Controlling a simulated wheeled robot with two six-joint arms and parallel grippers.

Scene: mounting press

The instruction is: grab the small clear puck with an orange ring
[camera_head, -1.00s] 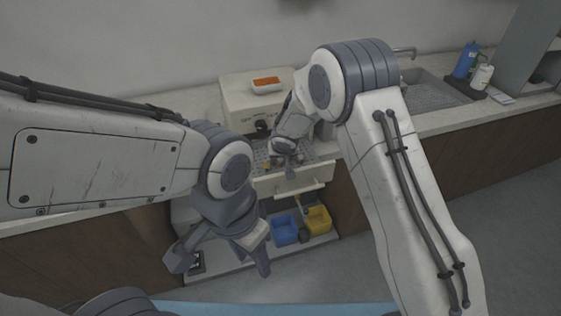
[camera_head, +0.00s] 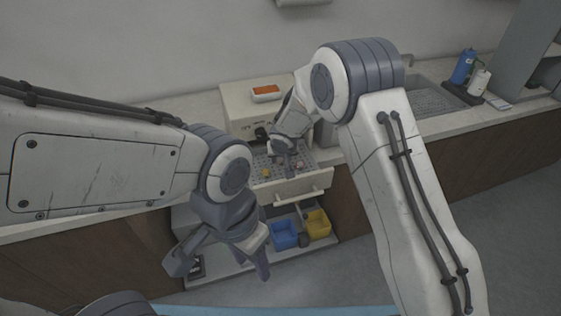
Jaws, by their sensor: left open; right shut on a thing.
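The small clear puck with an orange ring cannot be made out for certain. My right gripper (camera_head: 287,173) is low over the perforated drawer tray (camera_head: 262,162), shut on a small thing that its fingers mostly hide. A small yellow piece (camera_head: 266,173) lies in the tray just left of the fingers. A small reddish piece (camera_head: 299,168) shows just right of them. My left gripper (camera_head: 218,268) is open and empty, lower left of the drawer, in front of the lower cabinet.
The cream press (camera_head: 236,106) stands behind the drawer with an orange-topped tray (camera_head: 266,93) on it. A blue bin (camera_head: 285,235) and a yellow bin (camera_head: 318,224) sit on the low shelf. Bottles (camera_head: 463,66) stand by the sink (camera_head: 430,103) at right.

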